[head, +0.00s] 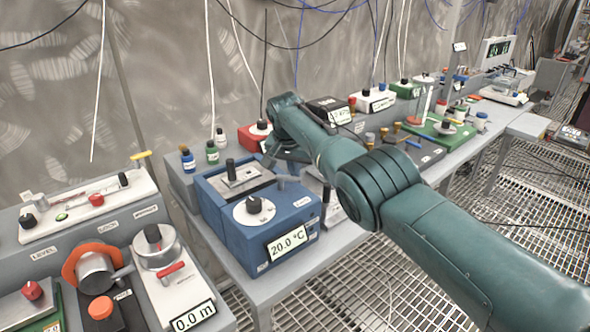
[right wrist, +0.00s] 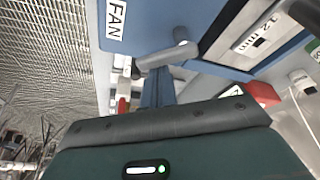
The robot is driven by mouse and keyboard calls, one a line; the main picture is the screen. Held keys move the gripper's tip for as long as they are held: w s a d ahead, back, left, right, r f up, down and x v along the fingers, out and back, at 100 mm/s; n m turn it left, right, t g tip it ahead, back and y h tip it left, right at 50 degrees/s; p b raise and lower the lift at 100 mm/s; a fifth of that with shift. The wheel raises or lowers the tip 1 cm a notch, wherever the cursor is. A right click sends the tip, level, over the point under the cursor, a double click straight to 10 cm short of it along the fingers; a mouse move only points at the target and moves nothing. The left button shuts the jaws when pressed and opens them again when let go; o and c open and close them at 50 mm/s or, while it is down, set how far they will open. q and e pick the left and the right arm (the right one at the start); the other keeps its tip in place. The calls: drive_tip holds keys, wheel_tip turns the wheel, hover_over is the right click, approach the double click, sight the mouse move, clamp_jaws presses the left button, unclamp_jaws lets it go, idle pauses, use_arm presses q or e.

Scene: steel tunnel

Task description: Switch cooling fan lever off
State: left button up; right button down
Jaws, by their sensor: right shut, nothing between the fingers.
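The cooling fan lever (right wrist: 166,54) is a grey rounded handle on a short post, on the side of a blue unit (right wrist: 150,20) by a FAN label (right wrist: 116,17). In the head view the blue unit (head: 225,228) has a dial and a 20.0 °C display; my right arm reaches past its far right side. My right gripper (right wrist: 158,75) is shut and empty, its fingertips right at the lever handle; I cannot tell whether they touch. In the head view the right gripper (head: 286,153) is small and partly hidden by its wrist. My left gripper is not in view.
A red box (head: 256,135) and small bottles (head: 212,152) stand behind the blue unit. A panel with an orange-ringed knob (head: 97,270) and a 0.0 m display (head: 193,316) is at lower left. More devices line the bench at right; the grating floor in front is open.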

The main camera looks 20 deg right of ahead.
drive_tip(key=shift+s+m, duration=0.2)
drive_tip(key=shift+m, duration=0.2)
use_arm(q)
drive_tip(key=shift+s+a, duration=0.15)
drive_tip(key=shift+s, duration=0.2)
use_arm(e)
drive_tip(key=shift+s+a, duration=0.25)
drive_tip(key=shift+s, duration=0.25)
drive_tip(key=shift+w, duration=0.1)
idle(0.3)
